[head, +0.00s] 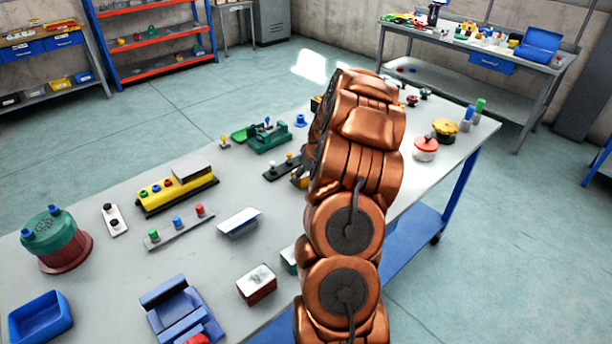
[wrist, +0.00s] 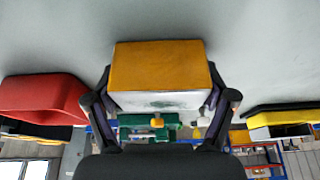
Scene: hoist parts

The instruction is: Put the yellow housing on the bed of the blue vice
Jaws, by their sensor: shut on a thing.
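The yellow housing (wrist: 158,66), a block with a yellow-orange face and a pale grey-white face, sits between my fingers in the wrist view. My gripper (wrist: 160,88) is shut on it, with one dark finger at each side. In the head view my arm hides the gripper and the housing. The blue vice (head: 170,303) stands at the near edge of the table, left of my arm. It has a red part at its bottom, cut off by the picture edge. I see nothing lying on its bed.
A blue tray (head: 40,318) and a green-and-red round part (head: 57,240) stand left of the vice. A dark red block (head: 257,285) is close on its right. A green vice (head: 268,137) is farther back.

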